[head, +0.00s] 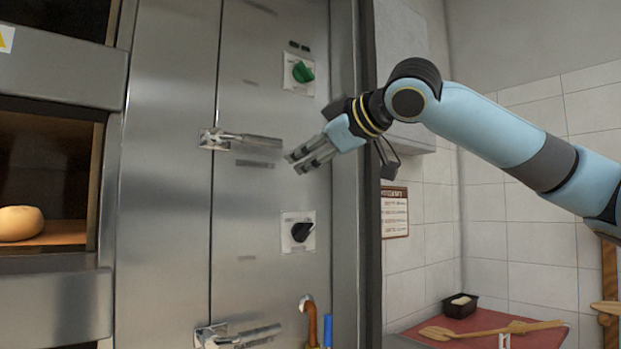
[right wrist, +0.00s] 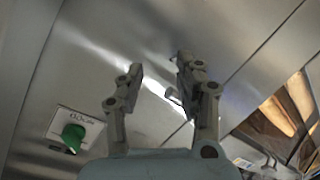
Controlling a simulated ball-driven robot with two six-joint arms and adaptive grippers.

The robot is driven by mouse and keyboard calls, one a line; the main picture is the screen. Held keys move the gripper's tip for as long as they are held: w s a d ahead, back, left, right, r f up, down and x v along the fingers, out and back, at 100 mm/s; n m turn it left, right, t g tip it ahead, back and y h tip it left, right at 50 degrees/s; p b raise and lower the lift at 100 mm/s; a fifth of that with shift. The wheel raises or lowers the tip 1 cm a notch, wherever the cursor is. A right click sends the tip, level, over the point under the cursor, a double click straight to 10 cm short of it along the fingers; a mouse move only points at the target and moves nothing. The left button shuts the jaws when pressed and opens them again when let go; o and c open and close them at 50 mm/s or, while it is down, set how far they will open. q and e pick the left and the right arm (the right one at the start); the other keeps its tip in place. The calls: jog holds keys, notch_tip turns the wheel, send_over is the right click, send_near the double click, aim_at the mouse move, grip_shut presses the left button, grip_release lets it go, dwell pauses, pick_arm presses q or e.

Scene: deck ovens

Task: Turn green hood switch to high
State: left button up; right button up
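The green hood switch (head: 303,71) is a round knob on a white plate, high on the steel panel in the head view. In the right wrist view the green knob (right wrist: 73,137) shows at the lower left, outside the fingers. My right gripper (head: 296,161) is below the green switch and a little left of it, in front of the panel. In the right wrist view its two fingers (right wrist: 160,82) are apart with nothing between them. My left gripper is not in view.
A black switch (head: 301,231) sits lower on the same panel. Metal handles (head: 238,140) stick out at the panel's left, the upper one near my right fingertips. At left, an oven opening holds a loaf (head: 20,222). A red board (head: 480,331) lies at lower right.

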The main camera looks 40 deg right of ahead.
aim_at(310, 72)
jog(key=s+d+r+t, duration=0.1)
jog(key=s+r, duration=0.2)
jog(key=r, duration=0.3)
jog(key=s+d+r+t+h, duration=0.1)
jog(key=s+r, duration=0.1)
jog(key=r, duration=0.4)
jog(key=s+d+r+t, duration=0.1)
jog(key=s+r, duration=0.2)
jog(key=r, duration=0.2)
jog(key=w+p, duration=0.6)
jog(key=p, duration=0.1)
jog(key=w+r+p, duration=0.1)
jog(key=w+p, duration=0.2)
jog(key=p, duration=0.1)
jog(key=shift+w+d, duration=0.2)
jog(key=shift+d, duration=0.2)
jog(key=shift+w+d+f+p, duration=0.1)
jog(key=shift+w+f+p, duration=0.05)
jog(key=shift+w+p, duration=0.7)
jog(key=shift+f, duration=0.1)
grip_shut()
